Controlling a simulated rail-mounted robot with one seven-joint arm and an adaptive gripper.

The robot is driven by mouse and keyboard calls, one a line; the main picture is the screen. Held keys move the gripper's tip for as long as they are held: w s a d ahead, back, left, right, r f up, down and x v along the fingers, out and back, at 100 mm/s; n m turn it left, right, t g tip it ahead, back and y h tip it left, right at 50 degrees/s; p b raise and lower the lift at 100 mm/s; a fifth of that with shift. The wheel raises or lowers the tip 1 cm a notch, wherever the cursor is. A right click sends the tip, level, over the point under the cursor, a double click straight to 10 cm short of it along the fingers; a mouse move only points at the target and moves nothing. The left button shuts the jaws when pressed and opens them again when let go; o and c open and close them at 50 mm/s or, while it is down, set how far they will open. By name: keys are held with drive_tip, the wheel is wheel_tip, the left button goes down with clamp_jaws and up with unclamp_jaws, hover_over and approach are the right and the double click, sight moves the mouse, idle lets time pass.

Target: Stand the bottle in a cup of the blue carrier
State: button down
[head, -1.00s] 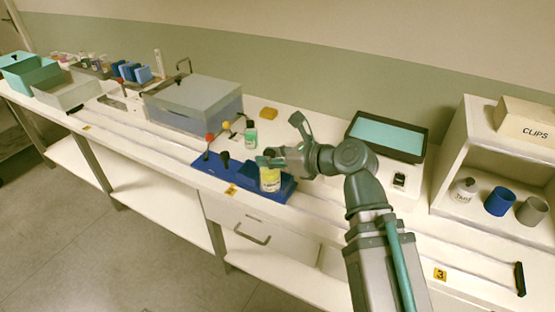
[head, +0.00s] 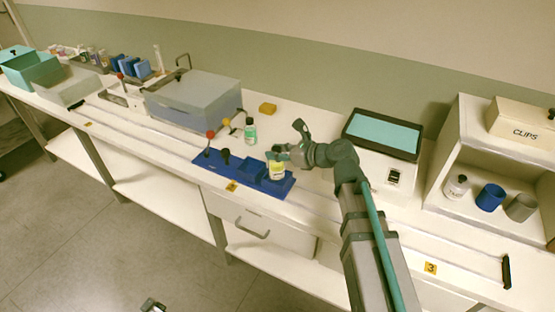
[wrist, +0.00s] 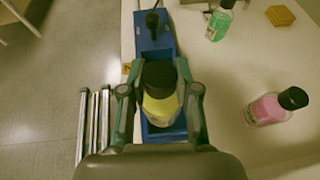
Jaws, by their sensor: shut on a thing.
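The bottle (head: 276,171) has a yellow label and a black cap. It is upright at the right end of the blue carrier (head: 205,163), over or in its end cup; I cannot tell how deep its base sits. My gripper (head: 279,156) is shut on it from the back right. In the wrist view the bottle (wrist: 160,108) is between the two fingers of my gripper (wrist: 160,92), and the carrier (wrist: 150,62) runs away beneath it. The bottle's base is hidden there, with blue carrier walls showing around it.
A green bottle (head: 250,134) and a yellow block (head: 267,109) stand behind the carrier. A pink bottle (wrist: 268,109) stands right of the gripper in the wrist view. Knobbed levers, one red-topped (head: 210,134), rise near the carrier's left end. A grey box (head: 195,98) stands behind.

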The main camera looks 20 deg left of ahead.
drive_tip(key=shift+w+f, duration=0.25)
drive_tip(key=shift+w+f+p, duration=0.15)
drive_tip(key=shift+f+p, duration=0.15)
drive_tip(key=shift+f, duration=1.4)
drive_tip(key=shift+f, duration=0.1)
drive_tip(key=c, duration=0.8)
unclamp_jaws()
drive_tip(key=shift+c, duration=0.2)
drive_tip(key=b+v, duration=0.1)
drive_tip(key=v, duration=1.1)
